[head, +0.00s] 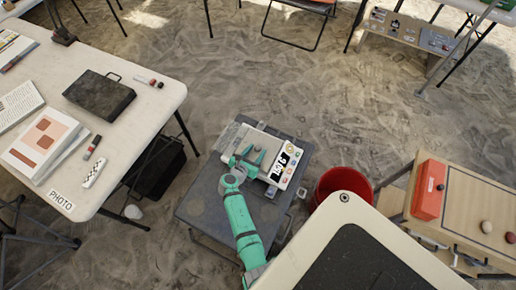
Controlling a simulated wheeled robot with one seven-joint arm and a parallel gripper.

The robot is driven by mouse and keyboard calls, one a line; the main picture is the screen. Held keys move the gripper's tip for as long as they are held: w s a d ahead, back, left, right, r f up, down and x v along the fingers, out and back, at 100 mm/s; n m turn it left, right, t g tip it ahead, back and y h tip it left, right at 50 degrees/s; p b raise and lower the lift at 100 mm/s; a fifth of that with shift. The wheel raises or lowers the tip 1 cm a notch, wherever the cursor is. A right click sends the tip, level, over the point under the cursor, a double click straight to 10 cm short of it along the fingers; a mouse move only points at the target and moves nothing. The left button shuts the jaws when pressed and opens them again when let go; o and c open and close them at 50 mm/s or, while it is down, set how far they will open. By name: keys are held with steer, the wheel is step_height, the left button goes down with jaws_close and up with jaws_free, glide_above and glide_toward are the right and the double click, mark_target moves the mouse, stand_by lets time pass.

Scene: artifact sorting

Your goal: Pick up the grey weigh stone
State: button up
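My gripper (254,154) is low over a white weighing scale (272,149) on a dark grey case-like stand (195,209). Its two teal fingers look spread apart, so it appears open. The scale's display is lit with digits that I cannot read surely. I cannot make out a grey weigh stone on the scale; the gripper hides part of its pan. A small greyish rounded stone (486,227) lies on the wooden table at the right, apart from my gripper. I cannot tell if it is the weigh stone.
The white table (150,84) at the left bears a black case (99,95), open books and markers. A red bucket (342,181) stands right of the stand. A red box (428,190) and a reddish-brown stone (510,238) are on the right table.

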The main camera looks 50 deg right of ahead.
steer(key=c, duration=0.9)
steer(key=shift+w+a, duration=0.1)
jaws_close()
